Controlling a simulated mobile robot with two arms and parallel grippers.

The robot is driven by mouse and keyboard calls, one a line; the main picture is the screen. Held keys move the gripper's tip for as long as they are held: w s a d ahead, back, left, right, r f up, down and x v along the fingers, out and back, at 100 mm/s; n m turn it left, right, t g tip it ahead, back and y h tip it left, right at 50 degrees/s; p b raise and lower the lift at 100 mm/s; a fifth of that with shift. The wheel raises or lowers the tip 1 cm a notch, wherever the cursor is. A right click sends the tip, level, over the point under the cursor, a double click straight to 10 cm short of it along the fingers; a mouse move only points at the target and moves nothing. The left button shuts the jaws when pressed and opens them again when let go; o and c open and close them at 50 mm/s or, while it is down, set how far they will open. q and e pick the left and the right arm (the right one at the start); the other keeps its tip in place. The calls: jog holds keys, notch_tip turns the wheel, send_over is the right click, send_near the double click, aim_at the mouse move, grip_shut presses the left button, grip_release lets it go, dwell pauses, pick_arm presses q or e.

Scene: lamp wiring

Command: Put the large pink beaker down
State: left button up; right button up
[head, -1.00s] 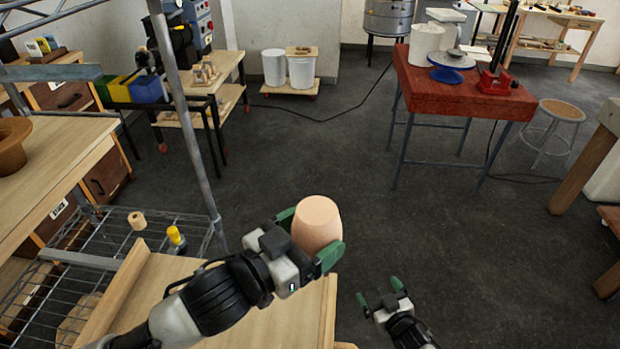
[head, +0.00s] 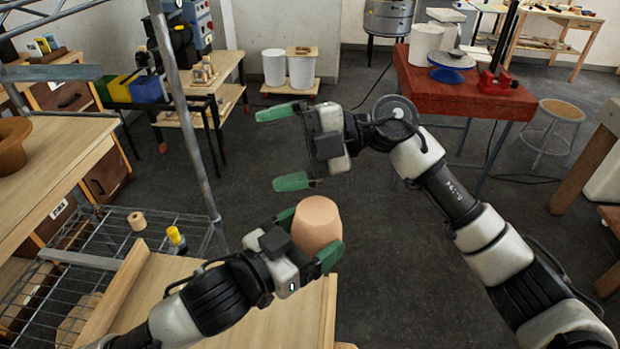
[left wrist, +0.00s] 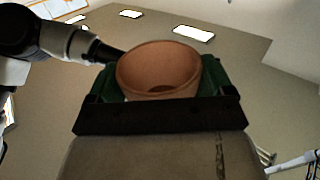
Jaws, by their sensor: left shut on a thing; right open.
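The large pink beaker (head: 317,226) is held in my left gripper (head: 312,238), its green fingers on either side of it. The head view shows a smooth, closed-looking end of the beaker. The left wrist view shows its hollow mouth (left wrist: 160,68) between the green fingers. The beaker is in the air, close to the right edge of the light wooden surface (head: 230,322). My right gripper (head: 270,150) is open and empty, fingers wide apart, above and left of the beaker in the head view.
A wire rack (head: 75,250) with a wooden piece and a yellow-capped bottle (head: 177,240) stands at the left, beside a grey upright post (head: 190,120). A red table (head: 460,95) stands at the back right. Dark floor (head: 300,135) is open between.

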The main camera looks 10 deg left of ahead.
jog(key=s+r+n+t+h, duration=0.2)
jog(key=s+n+h, duration=0.1)
jog(key=s+h, duration=0.55)
jog(key=m+t+h, duration=0.2)
jog(key=t+h, duration=0.5)
jog(key=t, duration=0.3)
send_near(314, 211)
jog(key=shift+y, duration=0.25)
jog(key=x, duration=0.9)
jog(key=shift+w+d+f, duration=0.2)
jog(key=shift+d+f, duration=0.05)
jog(key=shift+f, duration=0.1)
jog(key=shift+c, duration=0.2)
jog(key=c, duration=0.9)
pick_arm(q)
jog(key=o, duration=0.9)
jog(key=shift+c, duration=0.2)
pick_arm(e)
jog(key=shift+c, duration=0.5)
